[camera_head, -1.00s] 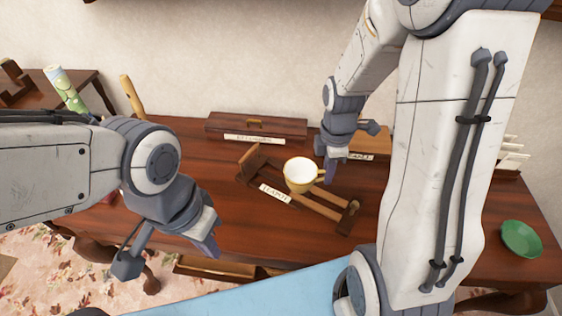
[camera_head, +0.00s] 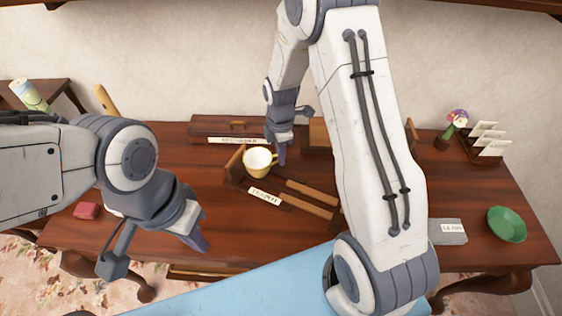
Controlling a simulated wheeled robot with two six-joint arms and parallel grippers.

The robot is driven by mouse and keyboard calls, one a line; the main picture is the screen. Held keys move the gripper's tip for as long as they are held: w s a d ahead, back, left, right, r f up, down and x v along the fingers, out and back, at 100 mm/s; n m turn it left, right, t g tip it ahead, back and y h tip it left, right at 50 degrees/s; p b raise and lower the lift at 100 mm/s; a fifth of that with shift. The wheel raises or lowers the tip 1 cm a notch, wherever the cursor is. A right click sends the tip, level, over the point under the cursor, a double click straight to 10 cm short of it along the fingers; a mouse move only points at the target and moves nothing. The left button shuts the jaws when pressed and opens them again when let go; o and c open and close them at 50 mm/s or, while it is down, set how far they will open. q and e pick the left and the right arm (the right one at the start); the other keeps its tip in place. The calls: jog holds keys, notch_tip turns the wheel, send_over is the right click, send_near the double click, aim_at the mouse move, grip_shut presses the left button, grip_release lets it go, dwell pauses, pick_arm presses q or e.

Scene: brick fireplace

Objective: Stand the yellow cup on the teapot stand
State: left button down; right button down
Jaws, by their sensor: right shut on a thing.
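The yellow cup (camera_head: 258,164), pale inside, is upright above the left end of the teapot stand (camera_head: 310,188), a low wooden rack with rails and a raised left end piece. Its label (camera_head: 264,197) reads TEAPOT. My right gripper (camera_head: 281,150) is shut on the cup's handle side, at the cup's right. I cannot tell whether the cup's base touches the stand, as the cup hides that part.
A wooden box (camera_head: 222,127) with a label lies behind the stand. At the right are a green bowl (camera_head: 507,225), a grey labelled block (camera_head: 448,231), a letter rack (camera_head: 487,146) and a flower pot (camera_head: 442,141). A red block (camera_head: 86,210) lies at the left.

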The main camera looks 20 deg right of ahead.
jog(key=shift+f, duration=1.7)
jog(key=shift+f, duration=0.15)
jog(key=c, duration=0.9)
grip_release()
jog(key=shift+c, duration=0.2)
notch_tip(320, 180, up, 12)
jog(key=shift+r+b, duration=0.1)
jog(key=shift+b, duration=0.25)
jog(key=s+a+r+m, duration=0.4)
jog(key=s+a+r, duration=0.2)
jog(key=s+a, duration=0.4)
jog(key=s+a+r+m, duration=0.1)
jog(key=s+a+m, duration=0.1)
jog(key=s, duration=0.6)
jog(key=s+a+r+m+y, duration=0.1)
jog(key=s+a+m, duration=0.1)
jog(key=s+m, duration=0.2)
jog(key=s, duration=0.3)
jog(key=shift+s+m, duration=0.35)
jog(key=shift+m, duration=0.05)
